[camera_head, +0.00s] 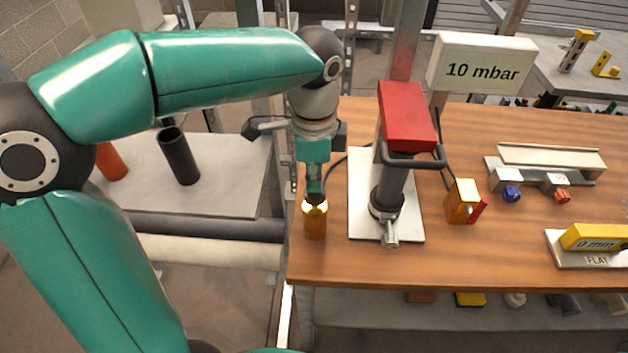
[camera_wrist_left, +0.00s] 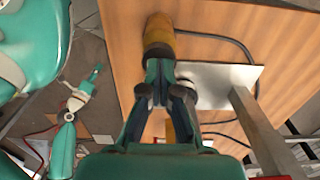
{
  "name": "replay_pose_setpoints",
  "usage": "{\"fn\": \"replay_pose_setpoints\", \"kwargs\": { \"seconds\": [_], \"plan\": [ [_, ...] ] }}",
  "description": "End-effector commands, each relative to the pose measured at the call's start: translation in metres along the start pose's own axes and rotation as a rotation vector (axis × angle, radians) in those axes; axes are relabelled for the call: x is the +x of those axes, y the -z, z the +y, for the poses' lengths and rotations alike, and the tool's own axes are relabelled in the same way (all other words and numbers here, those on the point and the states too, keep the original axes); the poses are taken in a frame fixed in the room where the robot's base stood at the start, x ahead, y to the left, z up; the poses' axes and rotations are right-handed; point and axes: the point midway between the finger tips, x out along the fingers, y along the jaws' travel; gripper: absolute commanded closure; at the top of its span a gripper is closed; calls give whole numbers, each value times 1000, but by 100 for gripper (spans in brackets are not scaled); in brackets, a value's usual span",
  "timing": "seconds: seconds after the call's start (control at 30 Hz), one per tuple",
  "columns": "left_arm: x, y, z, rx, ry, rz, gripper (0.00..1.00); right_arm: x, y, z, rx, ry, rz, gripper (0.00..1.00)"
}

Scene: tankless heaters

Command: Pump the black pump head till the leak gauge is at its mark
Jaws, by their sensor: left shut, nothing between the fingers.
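My left gripper (camera_head: 314,196) is shut with nothing between its fingers. It points down onto the top of an amber cylinder (camera_head: 314,222) at the table's left edge. The black pump head is not clearly distinguishable; a dark part at the cylinder's top is mostly hidden by the fingertips. In the left wrist view the shut fingertips (camera_wrist_left: 162,68) meet the cylinder's dark end (camera_wrist_left: 158,50); whether they press on it I cannot tell. A white sign reading "10 mbar" (camera_head: 482,71) stands behind. No gauge needle or mark is readable. My right gripper (camera_wrist_left: 97,70) appears small and far off.
A red block (camera_head: 407,115) with a black handle tops a post on a white plate (camera_head: 362,185), just right of the cylinder. A black cable (camera_wrist_left: 225,40) runs by it. A small yellow block (camera_head: 461,200) and a yellow "0 mm" gauge (camera_head: 592,237) lie farther right.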

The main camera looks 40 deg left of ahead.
Motion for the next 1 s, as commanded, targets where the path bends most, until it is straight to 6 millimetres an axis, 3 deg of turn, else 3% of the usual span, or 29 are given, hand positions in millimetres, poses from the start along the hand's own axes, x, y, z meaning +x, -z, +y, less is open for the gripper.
{"fn": "replay_pose_setpoints", "kwargs": {
  "seconds": [0.47, 0.7, 1.0],
  "plan": [
    [10, 0, 0, 0, 0, -1, 100, 0, 0, 0, 0, 0, 0, 59],
    [37, 0, 0, 0, 0, -1, 100, 18, 0, 6, 0, 0, 0, 59],
    [38, 0, 1, 0, -5, -4, 100, 16, 0, 6, 0, 0, 0, 59]
  ]
}}
